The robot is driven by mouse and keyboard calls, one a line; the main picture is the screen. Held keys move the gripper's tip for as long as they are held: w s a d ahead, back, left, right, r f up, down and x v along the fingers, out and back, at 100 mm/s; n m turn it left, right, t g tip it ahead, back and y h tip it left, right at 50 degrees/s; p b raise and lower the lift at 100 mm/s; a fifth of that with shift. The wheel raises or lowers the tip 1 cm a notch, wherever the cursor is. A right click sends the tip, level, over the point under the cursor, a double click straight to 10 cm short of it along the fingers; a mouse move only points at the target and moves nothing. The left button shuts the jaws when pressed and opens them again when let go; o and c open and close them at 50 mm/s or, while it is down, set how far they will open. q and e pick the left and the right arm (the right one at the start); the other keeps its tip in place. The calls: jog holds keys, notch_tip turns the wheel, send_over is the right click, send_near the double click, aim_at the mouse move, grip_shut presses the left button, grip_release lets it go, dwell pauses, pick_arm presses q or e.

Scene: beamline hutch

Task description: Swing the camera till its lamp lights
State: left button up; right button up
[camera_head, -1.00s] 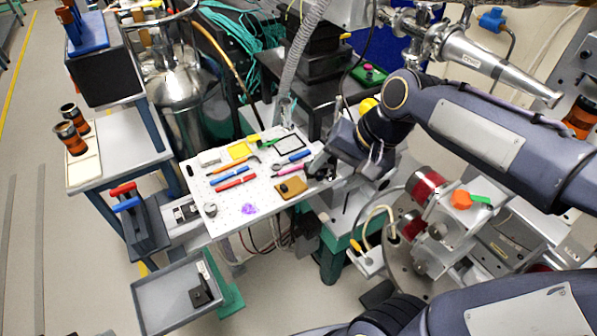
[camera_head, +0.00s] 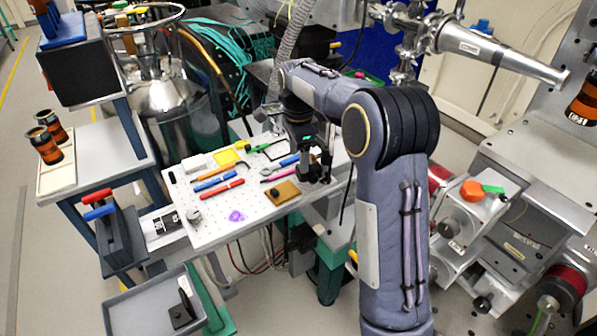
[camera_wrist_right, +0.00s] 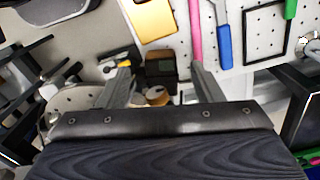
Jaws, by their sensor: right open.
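My right gripper (camera_head: 315,172) points down over the right edge of the white perforated board. In the right wrist view its two fingers (camera_wrist_right: 160,78) are apart. A small dark box (camera_wrist_right: 160,64) with a round brass-coloured part (camera_wrist_right: 157,95) shows between the fingers; it may be the camera, but I cannot tell for sure. I see no contact with it. No lit lamp can be made out on it. In the head view, my gripper and arm hide that spot. My left gripper is not in view.
In the wrist view, pink and blue tools (camera_wrist_right: 224,45) lie right of the fingers. A grey tray (camera_head: 150,306) stands at the lower left. Metal instruments (camera_head: 465,220) stand at the right.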

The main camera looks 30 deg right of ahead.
aim_at(310, 173)
notch_tip(310, 173, down, 5)
jog(key=shift+f, duration=0.15)
grip_shut()
dwell(0.5)
